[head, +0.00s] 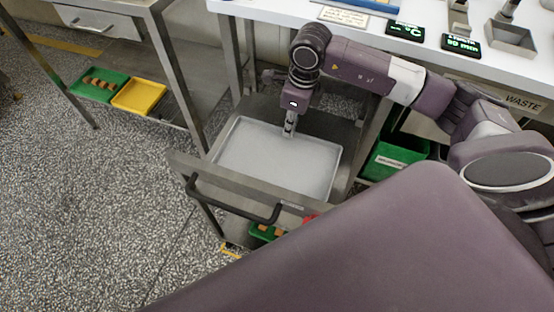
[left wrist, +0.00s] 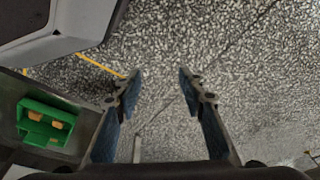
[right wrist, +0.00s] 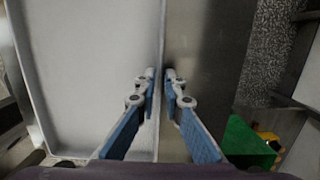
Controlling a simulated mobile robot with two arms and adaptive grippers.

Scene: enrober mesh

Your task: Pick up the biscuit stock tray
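A shallow pale grey tray (head: 238,124) lies on top of a steel cart and looks empty; no label on it can be read. My right gripper (head: 288,132) points down at the tray's far edge. In the right wrist view the tray (right wrist: 90,80) fills the left side, and its rim runs between the close-set fingers of my right gripper (right wrist: 160,75), which look shut on it. My left gripper (left wrist: 159,72) is open and empty above the speckled floor; it is outside the head view. A green tray (left wrist: 45,122) with brown pieces shows at left in the left wrist view.
The cart has a dark handle (head: 235,203) at its near side. A green tray (head: 98,86) with brown biscuits and a yellow tray (head: 139,97) sit on a low shelf at left. A white counter stands behind the cart; a green bin (head: 393,158) is at right. Left floor is clear.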

